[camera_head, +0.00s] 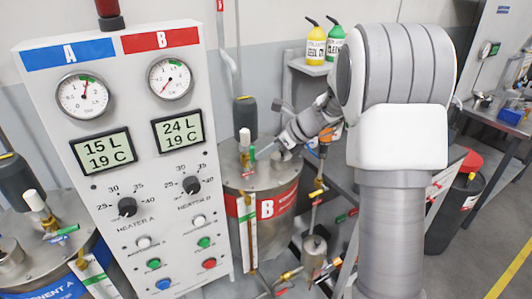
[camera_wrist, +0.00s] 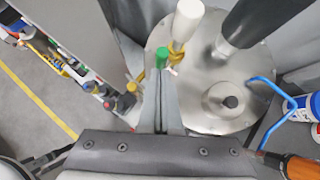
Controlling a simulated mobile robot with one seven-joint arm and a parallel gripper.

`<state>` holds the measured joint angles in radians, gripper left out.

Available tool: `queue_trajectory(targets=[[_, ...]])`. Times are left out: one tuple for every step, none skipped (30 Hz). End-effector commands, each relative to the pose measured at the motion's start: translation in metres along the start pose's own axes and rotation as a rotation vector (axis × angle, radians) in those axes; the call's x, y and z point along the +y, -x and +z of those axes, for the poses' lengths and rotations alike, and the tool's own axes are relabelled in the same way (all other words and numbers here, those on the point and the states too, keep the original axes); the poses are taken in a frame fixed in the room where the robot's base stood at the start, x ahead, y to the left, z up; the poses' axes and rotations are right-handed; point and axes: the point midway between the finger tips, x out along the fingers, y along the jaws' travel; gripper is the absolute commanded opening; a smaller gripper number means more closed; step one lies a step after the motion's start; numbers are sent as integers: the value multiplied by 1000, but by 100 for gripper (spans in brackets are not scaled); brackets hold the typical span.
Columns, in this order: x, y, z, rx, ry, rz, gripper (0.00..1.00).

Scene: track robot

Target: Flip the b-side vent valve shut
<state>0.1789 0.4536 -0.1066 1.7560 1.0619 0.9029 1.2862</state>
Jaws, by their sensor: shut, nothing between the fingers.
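The B tank (camera_head: 262,190) is a steel drum with a red B band. On its lid the vent valve has a small green handle (camera_head: 252,153) beside a white cylinder (camera_head: 245,137). In the wrist view the green handle (camera_wrist: 162,54) shows near the white cylinder (camera_wrist: 187,22), with brass fitting between them. My gripper (camera_head: 262,149) reaches in over the lid from the right. Its fingers (camera_wrist: 161,76) are shut and empty, with the tips at the green handle. I cannot tell whether they touch it. The fingers hide part of the valve area.
A panel (camera_head: 120,180) with gauges and knobs stands left of the B tank. In the wrist view a dark cylinder (camera_wrist: 250,22), a lid port (camera_wrist: 228,103) and a blue hose (camera_wrist: 280,92) are close by. The A tank (camera_head: 35,265) has a similar green-handled valve.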

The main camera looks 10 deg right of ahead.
Motion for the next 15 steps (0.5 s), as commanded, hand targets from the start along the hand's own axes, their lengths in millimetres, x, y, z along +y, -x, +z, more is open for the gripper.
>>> queue_trajectory(targets=[[0, 0, 0, 0, 0, 0, 0], [0, 0, 0, 1, 1, -1, 0], [0, 0, 0, 3, 3, -3, 0], [1, 0, 1, 4, 5, -4, 0], [1, 0, 1, 7, 8, -7, 0], [2, 0, 2, 11, 13, -12, 0], [2, 0, 2, 16, 18, -17, 0], [2, 0, 2, 21, 23, -22, 0], [3, 0, 2, 26, 28, -26, 0], [3, 0, 2, 29, 31, -29, 0], [3, 0, 2, 31, 33, -32, 0], [3, 0, 2, 34, 36, -35, 0], [4, 0, 2, 36, 38, -37, 0], [4, 0, 3, 38, 41, -39, 0], [4, 0, 3, 41, 45, -42, 0]])
